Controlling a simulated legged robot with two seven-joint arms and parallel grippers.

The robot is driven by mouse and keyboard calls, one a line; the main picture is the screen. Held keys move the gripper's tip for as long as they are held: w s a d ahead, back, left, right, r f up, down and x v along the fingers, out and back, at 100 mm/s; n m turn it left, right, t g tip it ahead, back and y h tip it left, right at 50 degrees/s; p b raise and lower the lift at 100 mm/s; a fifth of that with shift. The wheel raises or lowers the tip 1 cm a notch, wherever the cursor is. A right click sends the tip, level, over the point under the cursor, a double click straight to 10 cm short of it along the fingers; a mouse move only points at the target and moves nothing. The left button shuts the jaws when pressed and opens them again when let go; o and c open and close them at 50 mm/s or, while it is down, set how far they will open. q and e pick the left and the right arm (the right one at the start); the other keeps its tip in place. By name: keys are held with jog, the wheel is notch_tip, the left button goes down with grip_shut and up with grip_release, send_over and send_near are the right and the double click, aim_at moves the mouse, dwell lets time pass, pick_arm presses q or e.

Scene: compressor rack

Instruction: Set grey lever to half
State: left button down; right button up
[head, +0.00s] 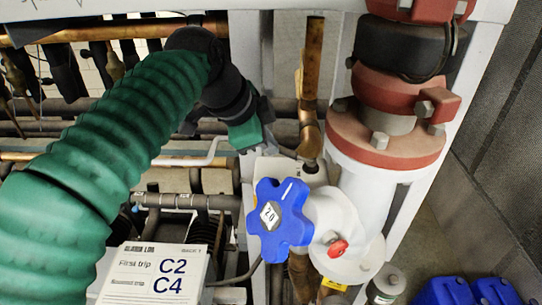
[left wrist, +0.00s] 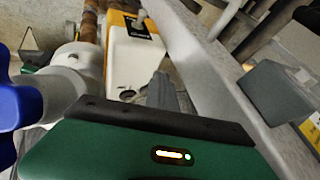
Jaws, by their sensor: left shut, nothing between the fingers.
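My left arm comes in from the left in the head view, and its gripper (head: 262,138) is in front of the rack's upright, above the blue star-shaped knob. In the left wrist view the grey fingers (left wrist: 163,90) are together and empty, in front of a white and yellow box (left wrist: 133,55). A small grey piece (left wrist: 141,22) stands on that box; I cannot tell whether it is the grey lever. A pale grey bent rod (head: 190,161) shows left of the gripper in the head view. The lever's setting cannot be read. My right gripper is not in view.
The blue knob (head: 279,218) with a "20" label sits on a white valve body (head: 335,225) with a red cap. A red-flanged white column (head: 385,140) stands to the right. A copper pipe (head: 313,70) is close beside my gripper. A paper card (head: 155,273) is at the lower left.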

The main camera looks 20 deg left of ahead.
pick_arm(q)
jog(key=shift+d, duration=0.45)
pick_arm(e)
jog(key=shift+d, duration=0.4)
pick_arm(q)
jog(key=shift+a, duration=0.1)
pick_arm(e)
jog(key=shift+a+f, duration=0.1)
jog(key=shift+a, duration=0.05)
pick_arm(q)
jog(key=shift+f, duration=0.1)
